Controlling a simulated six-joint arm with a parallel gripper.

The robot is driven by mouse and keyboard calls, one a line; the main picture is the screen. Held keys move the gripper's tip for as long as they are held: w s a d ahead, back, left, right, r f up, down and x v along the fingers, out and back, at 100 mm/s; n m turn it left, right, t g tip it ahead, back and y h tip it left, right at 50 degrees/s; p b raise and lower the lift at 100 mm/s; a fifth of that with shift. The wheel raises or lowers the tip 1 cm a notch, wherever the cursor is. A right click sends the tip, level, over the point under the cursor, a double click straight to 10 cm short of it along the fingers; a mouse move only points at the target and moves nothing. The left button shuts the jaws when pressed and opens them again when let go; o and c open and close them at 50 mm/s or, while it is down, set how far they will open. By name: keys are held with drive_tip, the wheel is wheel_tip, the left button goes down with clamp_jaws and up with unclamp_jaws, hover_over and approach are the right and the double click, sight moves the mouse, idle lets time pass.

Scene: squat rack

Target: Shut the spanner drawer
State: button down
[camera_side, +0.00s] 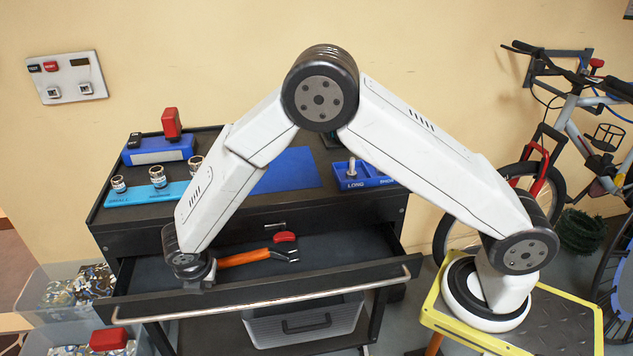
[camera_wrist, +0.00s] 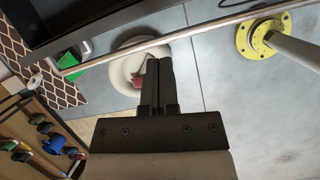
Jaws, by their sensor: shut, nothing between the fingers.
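The spanner drawer (camera_side: 330,287) stands pulled out of the dark cabinet, with a long metal handle bar along its front. An orange-handled tool (camera_side: 244,258) and a small red item (camera_side: 284,237) lie inside it. My gripper (camera_side: 201,284) is at the left part of the drawer front in the side view, and its fingers look closed. In the wrist view my gripper (camera_wrist: 158,62) shows both fingers together and empty, overlapping the handle bar (camera_wrist: 215,28). I cannot tell whether the fingers touch the drawer.
The cabinet top holds a socket rack (camera_side: 148,193), a blue mat (camera_side: 286,170) and a blue tray (camera_side: 358,180). Clear bins (camera_side: 40,312) stand at left. A bicycle (camera_side: 585,140) is at right. In the wrist view, a yellow-flanged pole (camera_wrist: 262,38) stands on mostly bare floor.

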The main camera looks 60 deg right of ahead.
sight(206, 303)
drive_tip(key=shift+w+a+f+n, duration=0.2)
drive_tip(key=shift+a+f+n, duration=0.3)
drive_tip(key=shift+a+n, duration=0.1)
drive_tip(key=shift+w+a+f+n, duration=0.2)
drive_tip(key=shift+a+f+n, duration=0.3)
drive_tip(key=shift+a+n, duration=0.1)
drive_tip(key=shift+f, duration=0.1)
drive_tip(key=shift+x, duration=4.85)
drive_tip(key=shift+w+d, duration=0.15)
drive_tip(key=shift+d, duration=0.05)
drive_tip(key=w+d, duration=0.3)
drive_tip(key=shift+w+d, duration=0.25)
